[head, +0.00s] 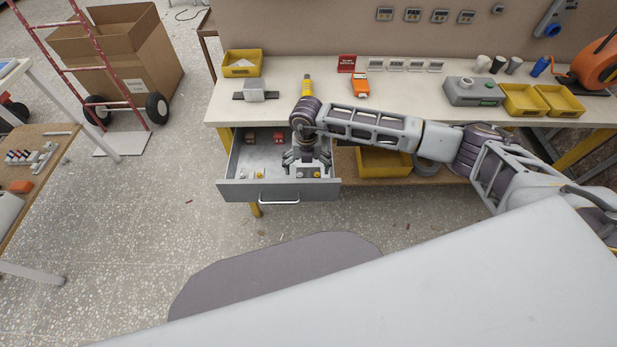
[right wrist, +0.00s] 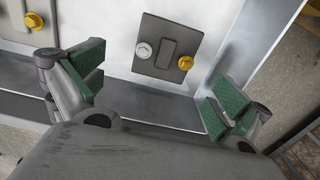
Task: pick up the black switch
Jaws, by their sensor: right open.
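My right gripper (head: 305,165) reaches down into the open drawer (head: 225,190) under the workbench. In the right wrist view the right gripper (right wrist: 155,90) is open, its green-padded fingers wide apart with nothing between the pads. Ahead of the fingers lies a dark grey switch plate (right wrist: 151,62) with a raised dark rocker, a silver screw and a yellow screw. It looks like the black switch and lies on the drawer floor near a wall, apart from both fingers. In the head view the gripper mostly covers that spot. My left gripper is not in view.
Two red switches (head: 278,137) lie at the drawer's back. Small light pieces with yellow screws (head: 260,175) lie left of the gripper; another yellow screw (right wrist: 33,20) shows in the wrist view. Drawer walls stand close around the gripper. The workbench top (head: 300,100) is above.

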